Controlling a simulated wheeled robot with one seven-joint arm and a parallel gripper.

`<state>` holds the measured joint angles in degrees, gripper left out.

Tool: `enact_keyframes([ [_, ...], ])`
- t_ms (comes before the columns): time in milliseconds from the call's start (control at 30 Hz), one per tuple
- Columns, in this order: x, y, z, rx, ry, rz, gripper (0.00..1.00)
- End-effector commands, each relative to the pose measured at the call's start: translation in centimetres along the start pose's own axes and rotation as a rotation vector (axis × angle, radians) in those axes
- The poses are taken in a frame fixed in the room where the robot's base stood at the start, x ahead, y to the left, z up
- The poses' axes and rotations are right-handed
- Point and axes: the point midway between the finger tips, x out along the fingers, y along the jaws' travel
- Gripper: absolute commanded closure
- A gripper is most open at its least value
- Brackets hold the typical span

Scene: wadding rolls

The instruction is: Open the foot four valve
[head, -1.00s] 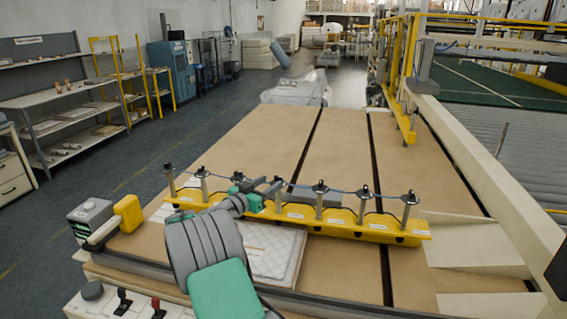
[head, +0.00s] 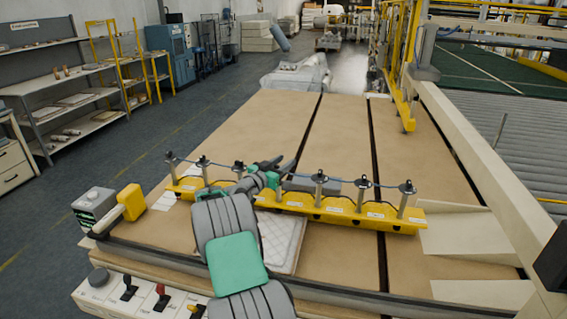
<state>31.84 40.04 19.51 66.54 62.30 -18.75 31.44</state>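A yellow bar (head: 345,211) lies across the brown table with upright metal posts along it, each with a black top and joined by a thin blue line. Posts show on the left (head: 203,172) and on the right (head: 319,189). Small white labels on the bar are too small to read, so I cannot tell which post is the foot four valve. My gripper (head: 277,166), dark with green parts by the wrist, is over the middle of the bar, between these posts. My arm and gripper hide that stretch of it. Contact and finger opening cannot be made out.
A grey box (head: 95,208) with a yellow block (head: 131,202) stands at the table's left corner. A white quilted pad (head: 281,240) lies under my arm. A control panel with levers (head: 160,296) is at the front. The table (head: 265,125) is clear beyond the bar.

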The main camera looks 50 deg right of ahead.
Motion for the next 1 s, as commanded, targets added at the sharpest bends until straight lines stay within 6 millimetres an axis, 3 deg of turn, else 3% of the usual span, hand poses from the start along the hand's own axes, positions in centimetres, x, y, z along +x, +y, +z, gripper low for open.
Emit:
enact_keyframes([
  [433, -0.02, -0.01, -0.01, 0.0, 0.0, 0.0, 1.0],
  [767, 0.09, -0.01, 0.05, 0.0, 0.0, -0.031, 1.0],
  [1000, 0.12, -0.33, 0.11, 0.001, 0.001, -0.231, 1.0],
])
